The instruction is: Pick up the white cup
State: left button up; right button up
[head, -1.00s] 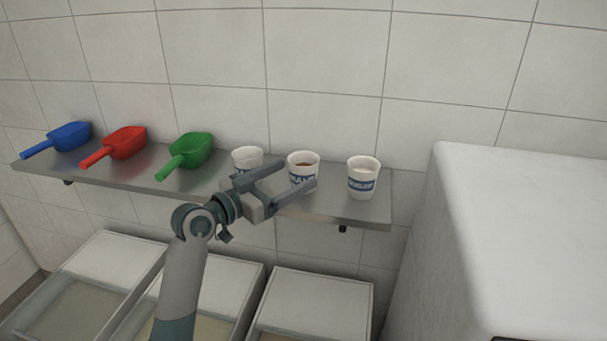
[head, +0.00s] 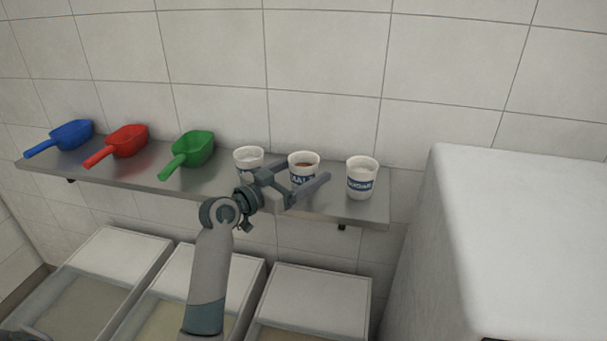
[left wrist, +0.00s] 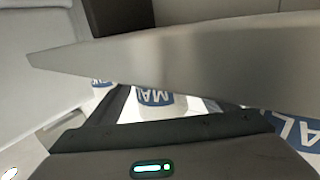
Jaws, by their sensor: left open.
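Three white cups with blue labels stand upright on a metal shelf (head: 225,188). The left cup (head: 248,157) has pale contents. The middle cup (head: 303,161) holds something brown, and its label starts "MAL". The right cup (head: 362,174) is labelled "SUGAR". My left gripper (head: 305,173) is open and empty at the middle cup, one finger at its left side and the other at its front right. In the left wrist view the "MAL" cup (left wrist: 155,100) shows beyond the gripper, in the middle. I cannot tell whether either finger touches it. My right gripper is out of view.
Blue (head: 72,134), red (head: 128,141) and green (head: 195,148) scoops lie on the shelf to the left. Lidded bins (head: 320,295) stand below the shelf. A large white block (head: 530,220) stands at the right. The tiled wall is close behind the shelf.

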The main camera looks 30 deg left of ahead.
pick_arm(q)
jog(key=c, duration=1.1)
jog(key=shift+c, duration=0.2)
jog(key=shift+r, duration=0.5)
jog(key=r, duration=0.1)
jog(key=r+b, duration=0.1)
jog(key=r, duration=0.1)
jog(key=shift+d+r+b, duration=0.15)
jog(key=shift+d+b, duration=0.1)
jog(key=shift+b, duration=0.15)
jog(key=s+d+r+b, duration=0.2)
jog(key=d+r, duration=0.4)
jog(key=d, duration=0.4)
jog(key=shift+s+d+r, duration=0.35)
jog(key=shift+s+r, duration=0.05)
jog(key=shift+s, duration=0.25)
